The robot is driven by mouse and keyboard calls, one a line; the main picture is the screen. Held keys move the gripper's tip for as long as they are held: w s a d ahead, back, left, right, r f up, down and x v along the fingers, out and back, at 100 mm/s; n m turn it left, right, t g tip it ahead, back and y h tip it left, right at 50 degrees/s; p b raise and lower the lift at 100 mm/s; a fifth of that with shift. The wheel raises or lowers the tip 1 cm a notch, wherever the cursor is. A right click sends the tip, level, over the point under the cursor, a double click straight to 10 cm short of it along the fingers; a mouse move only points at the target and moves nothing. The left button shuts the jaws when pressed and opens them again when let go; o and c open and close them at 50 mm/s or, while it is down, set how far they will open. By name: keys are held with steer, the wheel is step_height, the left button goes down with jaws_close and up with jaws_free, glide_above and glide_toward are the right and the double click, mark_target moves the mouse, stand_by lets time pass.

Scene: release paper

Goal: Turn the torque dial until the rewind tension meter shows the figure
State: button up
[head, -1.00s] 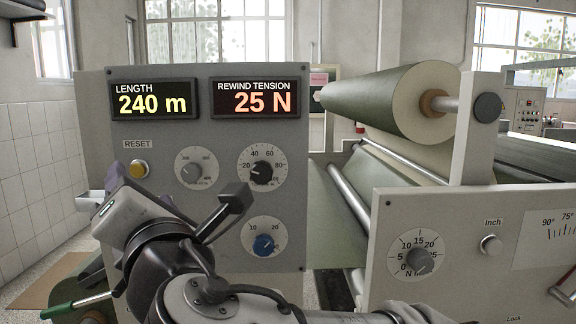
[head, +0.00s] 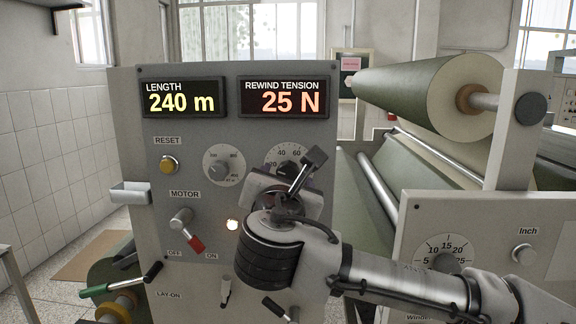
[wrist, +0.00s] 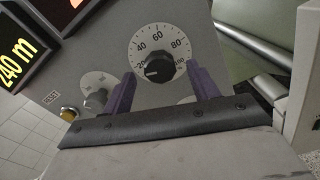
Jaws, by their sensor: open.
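The rewind tension meter (head: 283,97) on the grey panel reads 25 N in orange. A black dial knob (wrist: 158,67) on a round white scale marked from 20 to 100 faces my wrist camera; its scale also shows in the head view (head: 289,153). I see no legible torque label on it. My gripper (wrist: 163,90) is open, its two purple fingers apart on either side of the knob in the wrist view, with gaps showing. Whether they reach the knob's depth I cannot tell. In the head view my wrist hides the fingertips and the lower part of this dial.
A smaller grey dial (head: 223,164) sits just left, with the yellow reset button (head: 169,165) and motor switch (head: 182,221) beyond. The length display (head: 183,98) reads 240 m. A numbered dial (head: 445,255) and large roll (head: 425,95) stand right.

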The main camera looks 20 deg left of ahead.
mark_target(287, 176)
steer(key=shift+p+x, duration=0.35)
steer(key=shift+x, duration=1.3)
steer(key=c, duration=1)
steer(key=shift+f+b, duration=0.15)
steer(key=shift+b, duration=0.2)
